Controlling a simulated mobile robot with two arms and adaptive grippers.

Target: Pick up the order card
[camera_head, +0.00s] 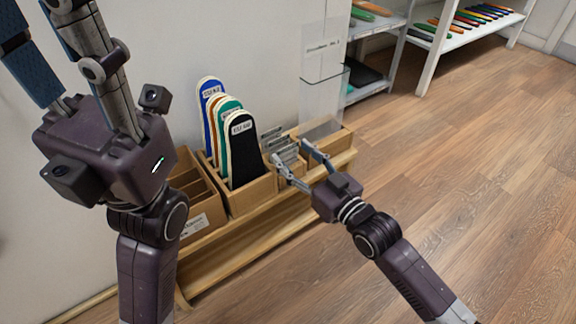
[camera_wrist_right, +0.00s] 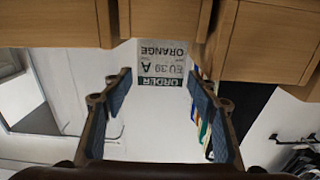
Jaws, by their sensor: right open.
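The order card (camera_wrist_right: 162,62) shows in the right wrist view as a white card printed upside down with "ORDER", "EU 39 A" and "ORANGE". It appears between and beyond the spread fingers, its upper part in the picture beside wooden walls. My right gripper (camera_head: 290,150) is open and empty over the right part of the wooden organiser, by a grey slotted piece (camera_head: 284,150). Its fingers also show in the right wrist view (camera_wrist_right: 160,85). My left gripper (camera_head: 45,10) is raised at the left, fingers apart, tips cut off.
A wooden box of upright insoles (camera_head: 242,150) stands left of my right gripper on a wooden shelf (camera_head: 230,262). A clear wall holder (camera_head: 320,95) is behind. White racks (camera_head: 430,70) with coloured items stand back right. Floor at right is clear.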

